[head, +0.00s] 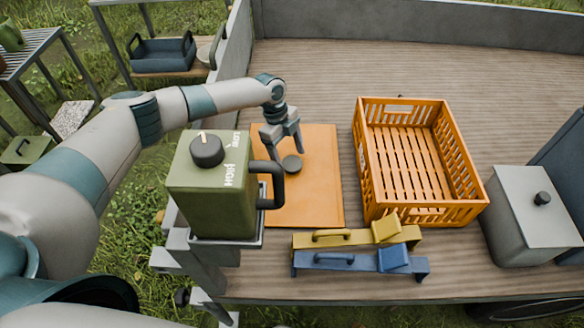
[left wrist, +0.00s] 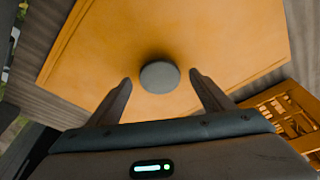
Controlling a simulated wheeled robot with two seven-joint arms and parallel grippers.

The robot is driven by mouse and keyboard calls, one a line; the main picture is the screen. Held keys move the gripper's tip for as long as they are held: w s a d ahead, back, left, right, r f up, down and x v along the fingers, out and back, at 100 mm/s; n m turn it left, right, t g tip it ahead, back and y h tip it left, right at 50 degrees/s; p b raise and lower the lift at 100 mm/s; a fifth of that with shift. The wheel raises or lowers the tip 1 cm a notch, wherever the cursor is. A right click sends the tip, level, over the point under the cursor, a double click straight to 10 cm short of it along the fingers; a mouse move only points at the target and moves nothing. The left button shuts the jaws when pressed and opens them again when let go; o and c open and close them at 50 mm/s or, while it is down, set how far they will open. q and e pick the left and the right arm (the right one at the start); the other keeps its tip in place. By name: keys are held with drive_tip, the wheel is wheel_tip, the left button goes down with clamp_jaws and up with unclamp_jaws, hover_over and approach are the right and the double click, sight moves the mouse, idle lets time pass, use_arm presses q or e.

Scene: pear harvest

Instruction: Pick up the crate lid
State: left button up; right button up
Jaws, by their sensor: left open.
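The crate lid (head: 318,190) is a flat orange panel lying on the wooden deck, left of the orange crate. A round dark grey knob (head: 292,164) stands on it. In the left wrist view the lid (left wrist: 100,60) fills much of the picture, and its knob (left wrist: 160,77) lies between and just beyond the fingertips. My left gripper (head: 282,153) is open and empty, close to the knob, with its fingers pointing down at the lid; it also shows in the left wrist view (left wrist: 160,82). The green box partly hides the lid's left side. My right gripper is not in view.
The empty orange crate (head: 364,165) stands right of the lid. A green box (head: 212,195) with a dial and handle stands at the deck's near left edge. Yellow (head: 345,238) and blue (head: 350,262) handled tools lie in front. A grey lidded bin (head: 530,215) stands right.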

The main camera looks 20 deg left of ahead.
sight(291, 162)
use_arm(q)
drive_tip(key=shift+d+f, duration=0.15)
drive_tip(key=shift+f, duration=0.5)
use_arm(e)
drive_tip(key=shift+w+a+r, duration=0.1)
use_arm(q)
drive_tip(key=c, duration=1.4)
drive_tip(key=shift+o, duration=0.2)
drive_tip(key=shift+r, duration=0.15)
wheel_tip(291, 162, up, 10)
drive_tip(key=b, duration=0.1)
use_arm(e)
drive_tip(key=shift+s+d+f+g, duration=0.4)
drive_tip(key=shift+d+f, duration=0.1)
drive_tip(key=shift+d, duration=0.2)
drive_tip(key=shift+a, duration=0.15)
